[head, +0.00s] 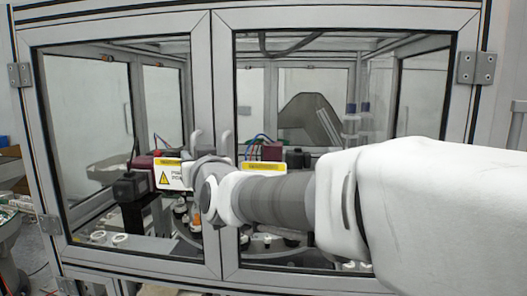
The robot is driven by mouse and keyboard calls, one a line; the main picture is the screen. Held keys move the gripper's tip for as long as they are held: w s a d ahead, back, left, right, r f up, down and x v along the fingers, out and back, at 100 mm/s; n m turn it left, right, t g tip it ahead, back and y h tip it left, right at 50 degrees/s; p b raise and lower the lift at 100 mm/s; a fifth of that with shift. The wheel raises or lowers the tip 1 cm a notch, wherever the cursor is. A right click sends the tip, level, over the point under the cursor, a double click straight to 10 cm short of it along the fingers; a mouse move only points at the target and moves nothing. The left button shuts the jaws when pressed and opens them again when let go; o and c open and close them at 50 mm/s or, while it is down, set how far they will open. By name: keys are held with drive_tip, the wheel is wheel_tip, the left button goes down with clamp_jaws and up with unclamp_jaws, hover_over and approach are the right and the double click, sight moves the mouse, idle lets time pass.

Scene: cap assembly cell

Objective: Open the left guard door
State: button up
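The left guard door (115,30) is a grey-framed glass panel on the left half of the cell front. It looks closed, its inner edge close beside the right guard door (345,17). Two curved grey handle ends, a left one (197,140) and a right one (226,138), rise by the meeting frames. The end of my arm with my gripper (206,172) is in front of the frames, just below the handle ends. My wrist hides the lower handles and most of the gripper. I cannot tell whether its fingers touch a handle or are open.
Hinges (20,75) sit at the left door's outer edge, and another hinge (476,68) at the right. My arm crosses the right door. Yellow warning labels (172,175) and machine parts show around the arm. A round grey container (10,240) stands outside, left.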

drive_tip(key=shift+w, duration=0.1)
drive_tip(key=shift+c, duration=0.3)
clamp_jaws()
idle(1.2)
